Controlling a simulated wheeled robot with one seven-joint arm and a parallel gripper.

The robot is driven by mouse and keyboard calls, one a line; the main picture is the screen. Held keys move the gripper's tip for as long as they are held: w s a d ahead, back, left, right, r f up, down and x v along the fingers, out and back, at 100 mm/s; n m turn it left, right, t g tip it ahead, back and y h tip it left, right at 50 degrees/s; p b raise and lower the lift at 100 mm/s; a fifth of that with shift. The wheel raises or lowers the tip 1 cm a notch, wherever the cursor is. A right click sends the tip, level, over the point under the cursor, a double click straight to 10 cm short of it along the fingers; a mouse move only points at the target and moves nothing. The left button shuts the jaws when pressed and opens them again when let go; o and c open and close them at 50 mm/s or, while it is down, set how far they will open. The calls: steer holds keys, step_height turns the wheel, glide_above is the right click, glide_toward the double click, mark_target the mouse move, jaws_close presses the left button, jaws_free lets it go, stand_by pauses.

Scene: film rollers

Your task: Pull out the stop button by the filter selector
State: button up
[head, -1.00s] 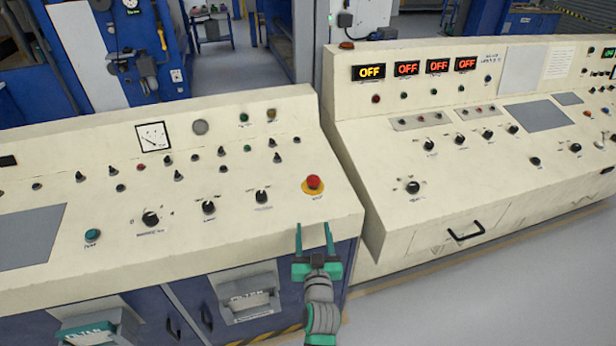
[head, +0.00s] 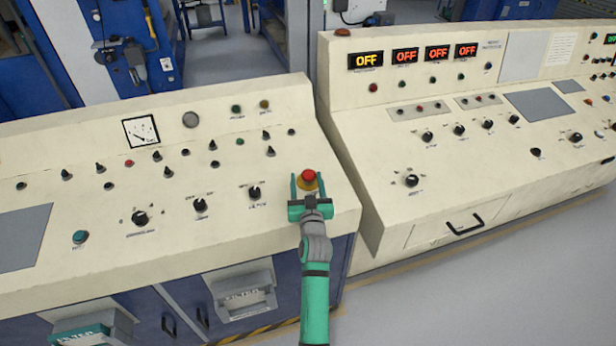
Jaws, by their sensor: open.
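The stop button (head: 309,176) is a red mushroom cap on a yellow ring, near the right end of the left cream console. My gripper (head: 308,184) is open, with its two green fingers on either side of the button. Whether the fingers touch the cap cannot be told. The gripper's body hides the front of the yellow ring. A black selector knob (head: 255,193) sits just left of the button; its label is too small to read.
The left console (head: 60,262) carries several other knobs, small switches and a teal button (head: 80,237). The right console (head: 390,222) stands close beside it, with lit OFF displays (head: 366,60) and a black drawer handle (head: 465,226). Grey floor is clear at the lower right.

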steer(key=shift+w+d, duration=0.2)
steer(key=shift+w, duration=0.4)
steer(key=shift+w+d, duration=0.2)
steer(key=shift+w, duration=0.4)
steer(key=shift+w, duration=0.1)
steer(key=shift+c, duration=1.1)
steer(key=shift+d, duration=0.2)
steer(key=c, duration=0.5)
jaws_close()
steer(key=shift+s+a+r, duration=0.1)
steer(key=shift+s+r, duration=0.1)
steer(key=shift+r, duration=0.45)
steer(key=o, duration=0.7)
jaws_free()
steer(key=shift+s+r, duration=0.15)
steer(key=shift+a, duration=0.1)
